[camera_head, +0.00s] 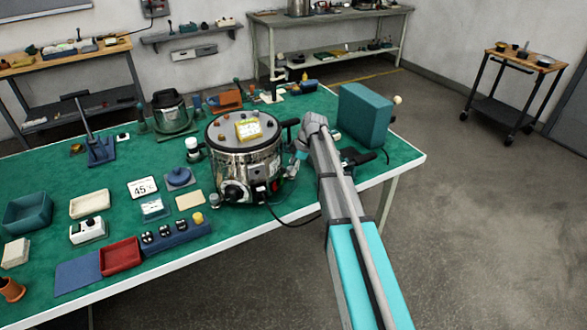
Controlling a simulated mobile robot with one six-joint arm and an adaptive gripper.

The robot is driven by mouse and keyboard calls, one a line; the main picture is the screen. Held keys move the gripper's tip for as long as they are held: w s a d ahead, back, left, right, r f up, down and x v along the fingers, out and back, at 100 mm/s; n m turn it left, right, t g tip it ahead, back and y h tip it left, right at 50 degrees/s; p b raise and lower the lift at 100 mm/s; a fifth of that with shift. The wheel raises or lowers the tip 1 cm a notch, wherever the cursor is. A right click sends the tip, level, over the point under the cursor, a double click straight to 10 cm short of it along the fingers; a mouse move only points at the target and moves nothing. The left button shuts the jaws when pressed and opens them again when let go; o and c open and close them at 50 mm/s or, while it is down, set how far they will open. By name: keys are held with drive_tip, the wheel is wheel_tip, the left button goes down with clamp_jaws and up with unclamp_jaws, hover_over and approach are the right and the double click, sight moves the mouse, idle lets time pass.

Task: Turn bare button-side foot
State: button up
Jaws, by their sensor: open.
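A round steel fountain base (240,160) stands on the green table. The foot on the button side is hidden or too small to tell. My gripper (293,168) is beside the right wall of the base, near the button. It looks open and holds nothing I can make out; my arm partly hides it. I cannot tell whether it touches the base.
A teal box (365,116) stands right of my arm. A black cable (290,219) runs from the base along the front edge. A blue knobbed block (177,236), red tray (121,257) and teal bin (27,212) lie left.

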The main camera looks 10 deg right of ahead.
clamp_jaws()
idle(0.4)
drive_tip(key=shift+s+m, duration=0.1)
drive_tip(key=shift+m, duration=0.3)
drive_tip(key=m+t, duration=0.1)
drive_tip(key=m, duration=0.1)
drive_tip(key=m+t+h, duration=0.1)
drive_tip(key=m, duration=0.2)
drive_tip(key=shift+s, duration=0.15)
drive_tip(key=m+t+h, duration=0.1)
drive_tip(key=m, duration=0.5)
drive_tip(key=shift+a+t+h, duration=0.2)
drive_tip(key=shift+t+h, duration=0.2)
drive_tip(key=shift+m, duration=0.3)
